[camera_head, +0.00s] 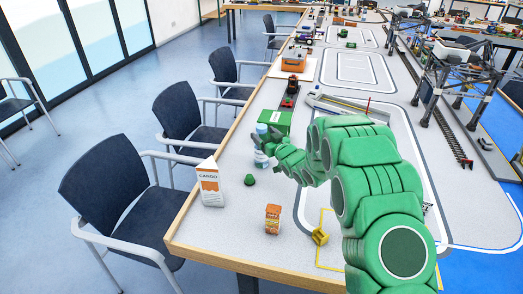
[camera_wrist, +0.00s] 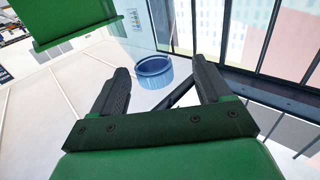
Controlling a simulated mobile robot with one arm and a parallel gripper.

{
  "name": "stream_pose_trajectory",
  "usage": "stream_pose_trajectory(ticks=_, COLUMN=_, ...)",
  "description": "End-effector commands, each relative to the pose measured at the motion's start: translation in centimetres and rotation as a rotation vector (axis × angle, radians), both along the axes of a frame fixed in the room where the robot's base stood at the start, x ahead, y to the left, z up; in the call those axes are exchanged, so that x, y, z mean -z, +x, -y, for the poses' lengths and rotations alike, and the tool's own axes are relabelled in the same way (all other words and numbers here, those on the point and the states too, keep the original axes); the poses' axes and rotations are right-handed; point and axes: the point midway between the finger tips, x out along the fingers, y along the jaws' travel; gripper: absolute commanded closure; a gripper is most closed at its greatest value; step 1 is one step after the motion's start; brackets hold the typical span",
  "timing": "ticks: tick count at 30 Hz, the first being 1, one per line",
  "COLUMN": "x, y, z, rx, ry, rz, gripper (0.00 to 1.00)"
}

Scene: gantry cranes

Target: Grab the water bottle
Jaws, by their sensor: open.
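The water bottle (camera_head: 261,159) stands upright on the table, clear with a blue top, left of the robot's green arm. My gripper (camera_head: 266,143) is at the bottle's upper part and hides some of it. In the wrist view, the two dark fingers of my gripper (camera_wrist: 163,68) are spread apart. The bottle's blue top (camera_wrist: 153,72) shows in the gap between the fingertips, with no clear contact. Whether the fingers reach past the bottle cannot be told.
A green box (camera_head: 275,121) stands just behind the bottle; it also shows in the wrist view (camera_wrist: 70,20). A cargo carton (camera_head: 210,184), a dark green item (camera_head: 249,180), a small orange carton (camera_head: 273,219) and a yellow piece (camera_head: 320,237) stand nearer the front.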

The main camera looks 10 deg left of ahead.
Motion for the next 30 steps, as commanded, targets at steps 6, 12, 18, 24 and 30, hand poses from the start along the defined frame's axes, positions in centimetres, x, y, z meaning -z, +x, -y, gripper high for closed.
stream_pose_trajectory(ticks=6, x=0.2, y=0.6, z=-0.5, rx=0.000, ry=0.001, rz=-0.002, gripper=0.22)
stream_pose_trajectory(ticks=12, x=0.7, y=2.2, z=-1.5, rx=0.000, ry=-0.001, rz=-0.003, gripper=0.22)
stream_pose_trajectory(ticks=18, x=0.6, y=3.8, z=-2.8, rx=0.000, ry=0.001, rz=-0.001, gripper=0.22)
stream_pose_trajectory(ticks=24, x=0.6, y=4.3, z=-3.3, rx=0.001, ry=0.000, rz=-0.001, gripper=0.22)
stream_pose_trajectory(ticks=30, x=0.6, y=4.3, z=-3.3, rx=0.001, ry=0.000, rz=-0.003, gripper=0.30)
